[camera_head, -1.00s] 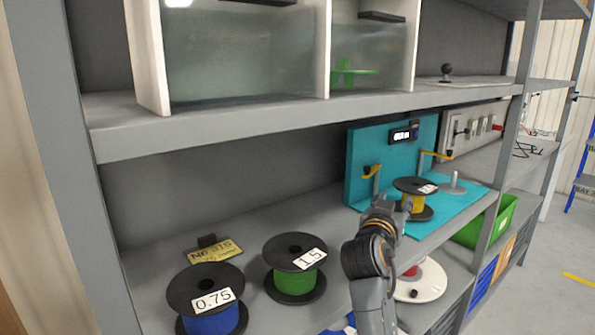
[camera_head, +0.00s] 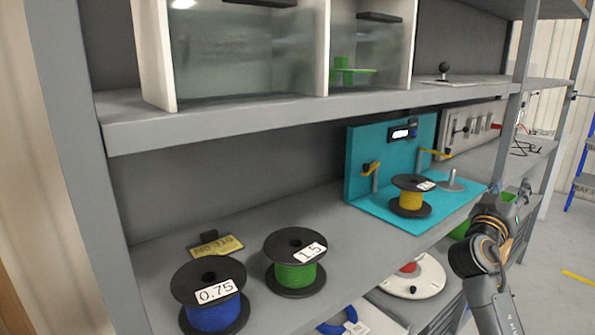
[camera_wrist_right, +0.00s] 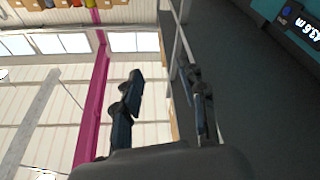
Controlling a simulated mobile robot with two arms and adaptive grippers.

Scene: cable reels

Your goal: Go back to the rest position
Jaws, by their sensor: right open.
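My right gripper (camera_head: 512,196) is at the right in the head view, in front of the shelf's edge and apart from the reels. In the right wrist view its two fingers (camera_wrist_right: 165,100) stand apart with nothing between them. The yellow reel (camera_head: 411,198) stands on the turquoise station (camera_head: 372,206). The green reel labelled 1.5 (camera_head: 295,276) and the blue reel labelled 0.75 (camera_head: 213,316) stand upright on the shelf at the left. My left gripper is in neither view.
A grey shelf post (camera_head: 513,110) stands close to my right arm. A white disc with a red centre (camera_head: 425,277) and a blue ring (camera_head: 336,320) lie lower down. Glass-fronted compartments (camera_head: 243,60) are on the upper shelf. Open floor (camera_head: 560,250) is at the right.

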